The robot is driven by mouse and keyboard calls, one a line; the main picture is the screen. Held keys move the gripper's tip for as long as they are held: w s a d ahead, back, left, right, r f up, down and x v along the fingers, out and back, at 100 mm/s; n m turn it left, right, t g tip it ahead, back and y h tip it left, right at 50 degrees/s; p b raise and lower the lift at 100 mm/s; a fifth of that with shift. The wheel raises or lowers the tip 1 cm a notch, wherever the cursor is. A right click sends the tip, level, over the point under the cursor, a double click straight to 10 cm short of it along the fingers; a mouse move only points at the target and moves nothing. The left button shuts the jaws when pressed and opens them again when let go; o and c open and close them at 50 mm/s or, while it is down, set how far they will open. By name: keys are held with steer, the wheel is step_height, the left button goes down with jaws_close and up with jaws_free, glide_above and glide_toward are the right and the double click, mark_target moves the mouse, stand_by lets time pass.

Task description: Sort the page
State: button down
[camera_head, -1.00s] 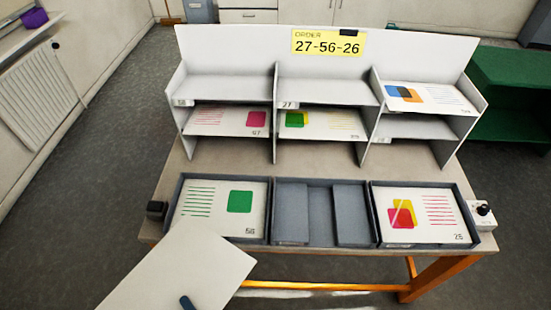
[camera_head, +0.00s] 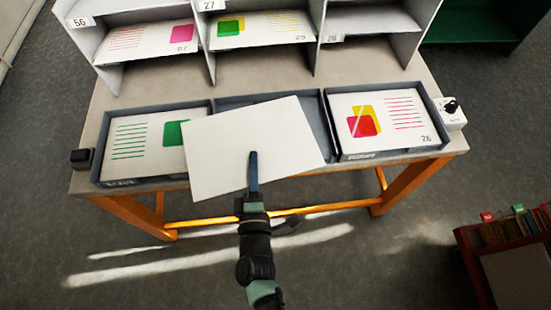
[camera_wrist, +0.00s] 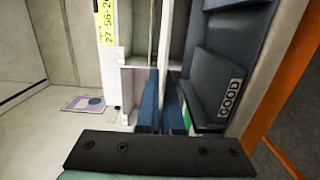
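A page (camera_head: 235,130), its blank white back facing the head camera, is held by my gripper (camera_head: 253,165). My gripper is shut on its near edge; the blue fingers (camera_wrist: 162,105) show in the wrist view. The page hangs over the middle tray (camera_head: 235,102) and covers most of it and the right part of the left tray. A page with green lines and a green square (camera_head: 135,142) lies in the left tray (camera_head: 97,165). Page 26 (camera_head: 400,105), with red and yellow squares, lies in the right tray (camera_head: 335,140).
A shelf rack (camera_head: 320,62) behind the trays holds a page with a magenta square (camera_head: 150,40) and one with green and yellow squares (camera_head: 262,28). The yellow order sign (camera_wrist: 106,25) shows partly in the wrist view. A red bookcase (camera_head: 500,240) stands at right.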

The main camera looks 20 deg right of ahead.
steer(key=w+d+f+h+b, duration=0.1)
steer(key=d, duration=0.1)
steer(key=w+d+f+m+g+h+b, duration=0.1)
steer(key=d+f+b, duration=0.1)
steer(key=w+d+f+b, duration=0.1)
steer(key=d+f, duration=0.1)
steer(key=shift+w+m+h+b, duration=0.2)
steer(key=shift+m+h+b, duration=0.15)
steer(key=shift+m+h, duration=0.05)
steer(key=shift+w+d+f+g+b, duration=0.15)
steer(key=shift+w+d+g+b, duration=0.15)
steer(key=shift+d, duration=0.05)
steer(key=shift+w+d, duration=0.1)
steer(key=shift+w, duration=0.25)
steer(key=shift+a+b+x, duration=0.2)
steer(key=shift+b+x, duration=0.95)
steer(key=f+b, duration=0.1)
steer(key=w+f+b, duration=0.1)
steer(key=f, duration=0.1)
steer(key=shift+f, duration=0.2)
steer(key=shift+w+d+f+b, duration=0.1)
steer(key=shift+w+f+b, duration=0.1)
steer(key=shift+f+b, duration=0.6)
